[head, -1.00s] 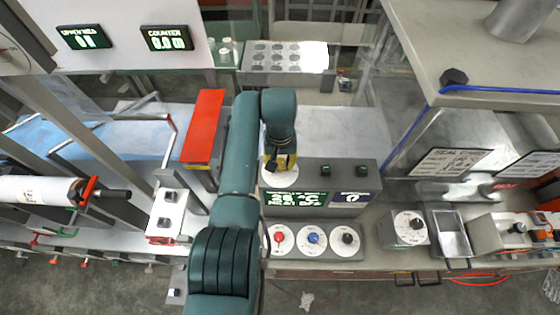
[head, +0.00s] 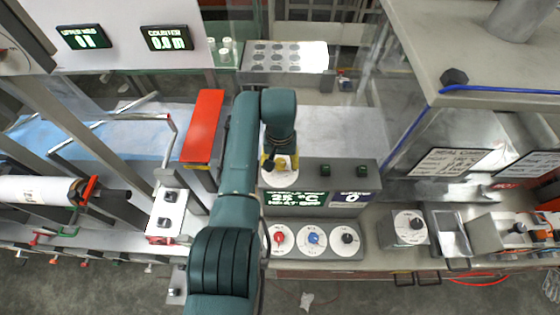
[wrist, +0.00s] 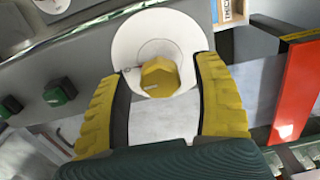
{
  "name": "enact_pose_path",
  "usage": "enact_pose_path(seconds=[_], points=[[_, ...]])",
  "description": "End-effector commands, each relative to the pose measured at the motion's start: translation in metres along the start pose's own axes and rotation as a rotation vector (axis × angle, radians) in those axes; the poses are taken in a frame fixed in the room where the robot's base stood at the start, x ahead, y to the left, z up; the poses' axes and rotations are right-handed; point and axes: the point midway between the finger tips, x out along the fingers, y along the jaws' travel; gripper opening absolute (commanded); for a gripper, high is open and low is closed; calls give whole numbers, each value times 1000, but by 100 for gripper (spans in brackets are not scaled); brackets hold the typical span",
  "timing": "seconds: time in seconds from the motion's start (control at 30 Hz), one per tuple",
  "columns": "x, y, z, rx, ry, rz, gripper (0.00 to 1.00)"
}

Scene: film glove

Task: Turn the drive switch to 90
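A white round dial with a yellow six-sided knob (wrist: 159,78) sits on the grey control box, and I take it for the drive switch, though its markings are not readable. In the head view the dial (head: 284,180) shows below my gripper (head: 279,163), which hides most of it. In the wrist view my gripper (wrist: 158,72) is open, with one yellow finger on each side of the knob. A gap shows between the knob and each finger. Which mark the knob points to cannot be told.
Two green buttons (head: 343,170) stand to the right on the same box. Green and purple displays (head: 297,199) are on its front. Below are dials with red (head: 279,238), blue (head: 313,238) and black (head: 347,239) knobs. A red bar (head: 203,127) stands at left.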

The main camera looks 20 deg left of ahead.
Motion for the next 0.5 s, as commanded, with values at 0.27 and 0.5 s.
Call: enact_pose_path(seconds=[0.27,0.5], points=[[-8,0,-1,-1,3,0,66],[-62,0,-1,-1,7,0,66]])
